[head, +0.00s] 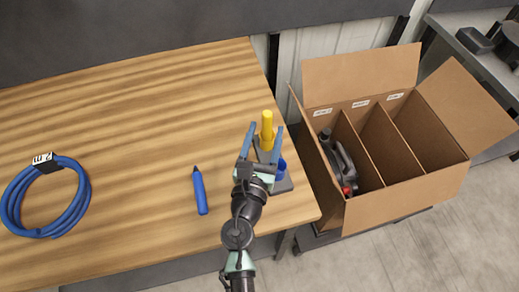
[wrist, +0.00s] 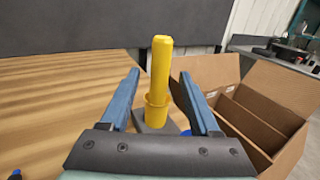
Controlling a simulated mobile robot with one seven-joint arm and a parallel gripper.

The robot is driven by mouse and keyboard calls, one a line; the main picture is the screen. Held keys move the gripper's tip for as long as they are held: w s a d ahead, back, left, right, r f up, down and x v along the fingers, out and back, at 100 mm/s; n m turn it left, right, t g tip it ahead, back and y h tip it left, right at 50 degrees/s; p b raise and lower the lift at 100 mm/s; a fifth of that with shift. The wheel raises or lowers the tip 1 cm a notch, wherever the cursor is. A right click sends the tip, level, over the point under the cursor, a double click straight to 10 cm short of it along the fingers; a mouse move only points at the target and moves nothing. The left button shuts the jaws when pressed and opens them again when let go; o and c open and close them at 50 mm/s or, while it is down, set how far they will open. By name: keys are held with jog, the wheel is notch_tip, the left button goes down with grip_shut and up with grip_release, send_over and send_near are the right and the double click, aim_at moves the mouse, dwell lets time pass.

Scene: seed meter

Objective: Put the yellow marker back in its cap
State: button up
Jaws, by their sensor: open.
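The yellow marker (head: 267,120) stands upright at the far end of a grey base (head: 283,185) near the table's right edge. In the wrist view the yellow marker (wrist: 161,62) rises from a wider yellow collar, which looks like its cap (wrist: 156,108); the join is too small to judge how deep it sits. My gripper (head: 265,128) is open, its blue fingers on either side of the marker with gaps showing in the wrist view (wrist: 159,75). My gripper hides part of the base.
A blue cap (head: 281,168) sits on the base. A blue marker (head: 200,190) lies on the wooden table (head: 130,110), left of my gripper. A coiled blue cable (head: 77,205) lies far left. An open cardboard box (head: 400,205) with dividers stands right of the table, holding a dark tool (head: 340,160).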

jog(key=s+a+b, duration=0.2)
jog(key=s, duration=1)
jog(key=shift+s, duration=0.2)
jog(key=shift+a, duration=0.1)
